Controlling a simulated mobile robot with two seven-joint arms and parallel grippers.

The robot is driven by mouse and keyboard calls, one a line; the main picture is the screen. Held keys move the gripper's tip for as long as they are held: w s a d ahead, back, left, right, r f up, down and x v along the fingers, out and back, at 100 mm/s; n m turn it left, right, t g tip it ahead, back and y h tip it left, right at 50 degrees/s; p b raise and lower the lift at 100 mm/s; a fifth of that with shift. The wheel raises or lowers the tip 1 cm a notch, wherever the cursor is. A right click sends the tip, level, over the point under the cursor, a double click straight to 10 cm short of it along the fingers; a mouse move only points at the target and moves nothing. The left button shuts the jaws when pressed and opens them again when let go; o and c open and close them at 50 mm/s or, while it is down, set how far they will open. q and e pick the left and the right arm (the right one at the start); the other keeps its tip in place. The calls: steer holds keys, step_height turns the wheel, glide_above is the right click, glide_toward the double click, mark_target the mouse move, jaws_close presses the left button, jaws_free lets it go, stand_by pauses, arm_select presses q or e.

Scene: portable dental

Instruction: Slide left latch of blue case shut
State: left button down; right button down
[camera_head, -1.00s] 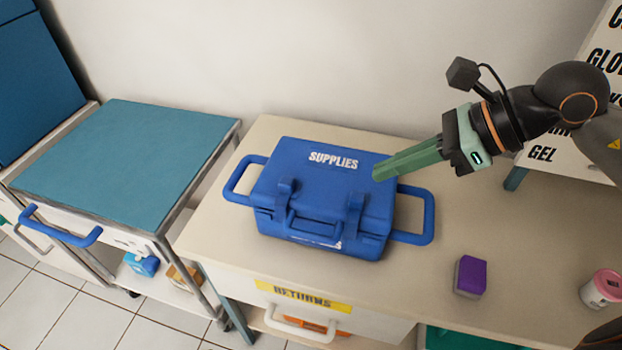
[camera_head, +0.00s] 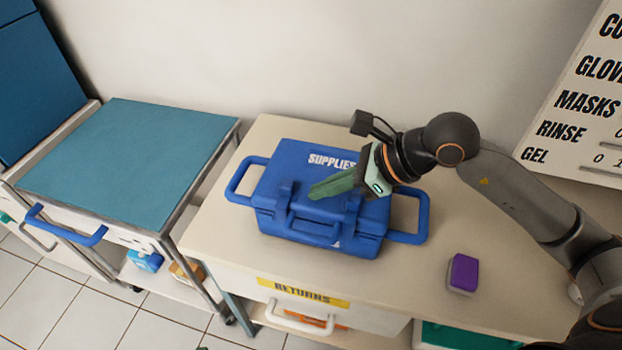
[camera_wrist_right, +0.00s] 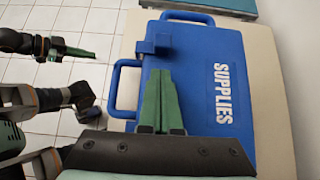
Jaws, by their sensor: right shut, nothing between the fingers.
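The blue case (camera_head: 290,165) is closed on the beige counter, with SUPPLIES on its lid. Its left latch (camera_head: 284,194) is at the front edge of the lid; it also shows in the right wrist view (camera_wrist_right: 158,36). I cannot tell how far the latch has slid. My right gripper (camera_head: 313,193) is shut and empty over the lid, its green fingertips just right of the left latch. In the right wrist view the fingertips (camera_wrist_right: 160,72) are apart from that latch. My left gripper (camera_wrist_right: 75,52) shows beyond the case front.
The case's front handle (camera_wrist_right: 126,85) and side handles stick out. A purple block (camera_head: 463,272) lies on the counter (camera_head: 400,277) to the right. A teal-topped cart (camera_head: 125,155) stands left, with a floor gap between. A sign stands at the back right.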

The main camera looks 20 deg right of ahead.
mark_target(287, 183)
steer(key=shift+w+a, duration=0.45)
steer(key=shift+a, duration=0.25)
arm_select(q)
steer(key=shift+s+a+r, duration=0.1)
steer(key=shift+s+a, duration=0.1)
steer(key=shift+s, duration=0.15)
arm_select(e)
steer(key=shift+w+a, duration=0.15)
steer(key=shift+a, duration=0.1)
steer(key=shift+w+a, duration=0.8)
steer(key=shift+a, duration=0.3)
steer(key=shift+w+a, duration=0.15)
steer(key=shift+a, duration=0.15)
arm_select(q)
steer(key=shift+w+d+r, duration=0.1)
steer(key=shift+w, duration=0.3)
